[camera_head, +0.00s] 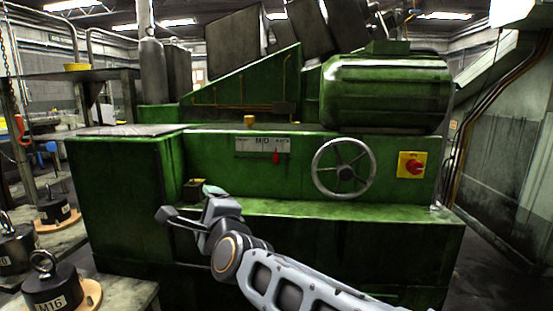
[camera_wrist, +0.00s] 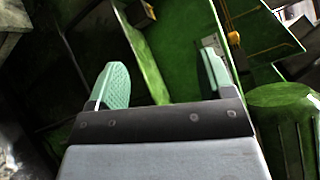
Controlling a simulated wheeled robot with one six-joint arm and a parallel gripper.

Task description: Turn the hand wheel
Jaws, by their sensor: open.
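The hand wheel (camera_head: 346,173) has a silver rim, dark spokes and a dark hub. It stands upright on the front face of the green machine (camera_head: 220,170), right of centre in the head view. My gripper (camera_head: 190,202) is in front of the machine, to the left of the wheel and lower in the picture, well apart from it. In the wrist view my gripper (camera_wrist: 164,78) shows two pale green finger pads spread apart with nothing between them. I cannot make out the wheel in the wrist view.
A yellow plate with a red switch (camera_head: 412,165) is right of the wheel. A label panel with a red lever (camera_head: 276,157) is to its left. A green ledge (camera_head: 320,208) juts out below. Weights with ring tops (camera_head: 53,286) stand on tables at left.

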